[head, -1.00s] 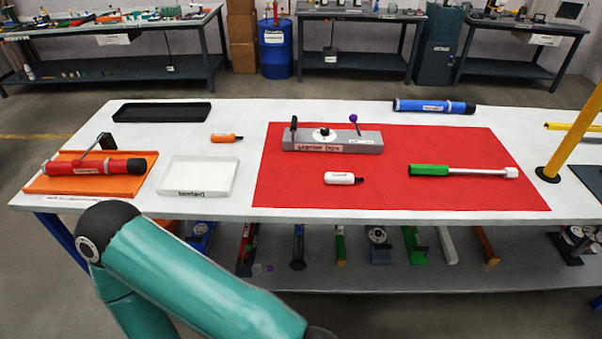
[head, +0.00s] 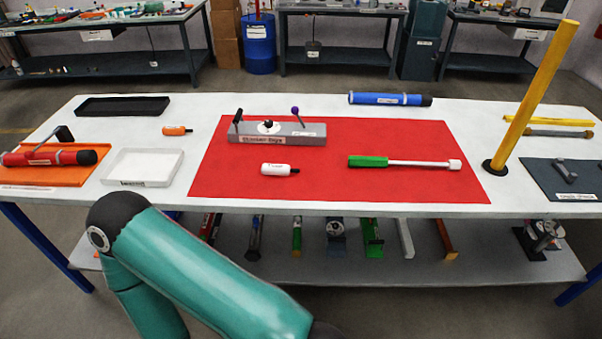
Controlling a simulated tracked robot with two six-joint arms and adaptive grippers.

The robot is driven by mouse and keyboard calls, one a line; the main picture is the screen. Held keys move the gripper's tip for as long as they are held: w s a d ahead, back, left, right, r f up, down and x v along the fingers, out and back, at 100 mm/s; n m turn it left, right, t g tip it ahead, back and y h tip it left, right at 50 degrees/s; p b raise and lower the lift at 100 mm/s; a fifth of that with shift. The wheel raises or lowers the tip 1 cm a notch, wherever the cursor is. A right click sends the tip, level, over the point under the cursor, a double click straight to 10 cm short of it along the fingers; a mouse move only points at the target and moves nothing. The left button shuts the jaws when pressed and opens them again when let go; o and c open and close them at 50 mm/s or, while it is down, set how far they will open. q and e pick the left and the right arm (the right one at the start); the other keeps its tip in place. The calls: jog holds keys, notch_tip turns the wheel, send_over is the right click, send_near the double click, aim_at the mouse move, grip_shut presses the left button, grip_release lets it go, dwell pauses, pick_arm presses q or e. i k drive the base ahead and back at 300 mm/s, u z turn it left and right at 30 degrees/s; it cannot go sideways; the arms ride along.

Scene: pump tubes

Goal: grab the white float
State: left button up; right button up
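The white float (head: 280,169) is a small white cylinder with a dark tip at its right end and a label on its side. It lies on the red mat (head: 345,187), in front of the grey block fixture (head: 283,133). My teal arm comes in at the lower left, in front of the table's front edge. Neither gripper shows in the head view. Nothing touches the float.
A green-handled tool (head: 400,162) lies right of the float. A yellow post (head: 535,95) stands at the mat's right. A white tray (head: 145,182), an orange tray (head: 84,178) with a red tube (head: 50,157), an orange float (head: 177,131) and a blue tube (head: 390,99) are around.

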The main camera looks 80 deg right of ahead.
aim_at(266, 168)
jog(key=z, duration=0.05)
jog(key=k, duration=1.45)
jog(key=z, duration=1.15)
jog(key=i, duration=1)
